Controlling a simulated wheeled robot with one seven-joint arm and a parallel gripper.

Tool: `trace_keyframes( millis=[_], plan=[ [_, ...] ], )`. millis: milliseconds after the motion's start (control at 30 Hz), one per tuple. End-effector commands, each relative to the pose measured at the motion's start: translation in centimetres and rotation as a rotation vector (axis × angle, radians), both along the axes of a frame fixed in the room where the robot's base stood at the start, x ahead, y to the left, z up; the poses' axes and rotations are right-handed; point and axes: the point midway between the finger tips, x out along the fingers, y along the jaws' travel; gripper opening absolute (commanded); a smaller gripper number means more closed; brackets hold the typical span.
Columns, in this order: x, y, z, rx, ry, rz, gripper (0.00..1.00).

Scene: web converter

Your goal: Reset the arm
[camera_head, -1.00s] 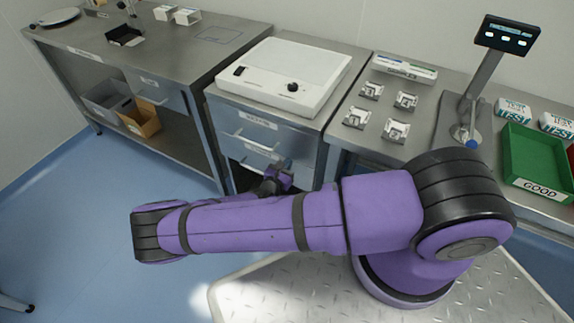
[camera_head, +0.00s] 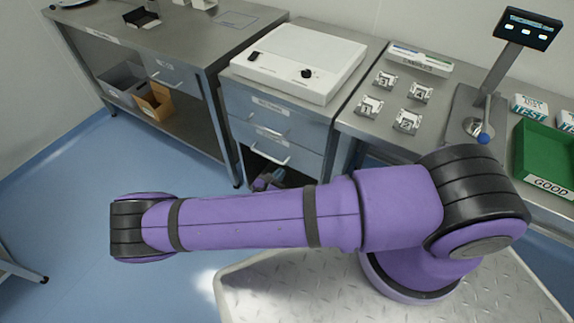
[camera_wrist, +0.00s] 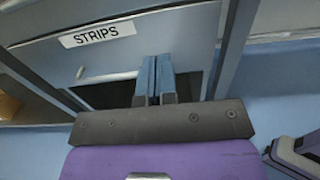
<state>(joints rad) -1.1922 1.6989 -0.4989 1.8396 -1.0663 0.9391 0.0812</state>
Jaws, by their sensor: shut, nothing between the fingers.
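My gripper's two blue-grey fingers (camera_wrist: 154,79) lie together in the wrist view, with nothing between them. Beyond them is a drawer front labelled STRIPS (camera_wrist: 100,36) with a bar handle (camera_wrist: 105,78); whether the fingers touch it cannot be told. In the head view, my purple arm (camera_head: 240,220) stretches to the left across the picture. A small part of my gripper end (camera_head: 268,180) shows behind the arm, low in front of the drawer cabinet (camera_head: 275,130); the rest is hidden by the arm.
A white device with a black knob (camera_head: 300,60) stands on the cabinet. Small numbered holders (camera_head: 408,122), a stand with a display (camera_head: 490,75) and a green GOOD tray (camera_head: 545,155) are on the right bench. Blue floor (camera_head: 60,200) is open at the left.

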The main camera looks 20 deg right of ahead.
Motion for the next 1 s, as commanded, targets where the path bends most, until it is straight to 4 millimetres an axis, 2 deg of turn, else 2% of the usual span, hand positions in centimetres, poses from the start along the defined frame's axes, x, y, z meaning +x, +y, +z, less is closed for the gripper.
trace_keyframes(
  millis=[133,400,533,667,1000],
  plan=[
    [-0.7,1.0,0.0,0.000,-0.002,0.000,0.00],
    [-0.8,1.2,0.1,0.003,-0.002,-0.002,0.00],
    [-0.7,1.5,1.0,0.033,-0.012,-0.036,0.00],
    [-0.4,2.1,3.3,0.113,-0.038,-0.123,0.00],
    [0.3,3.0,11.5,0.373,-0.124,-0.408,0.00]
  ],
)
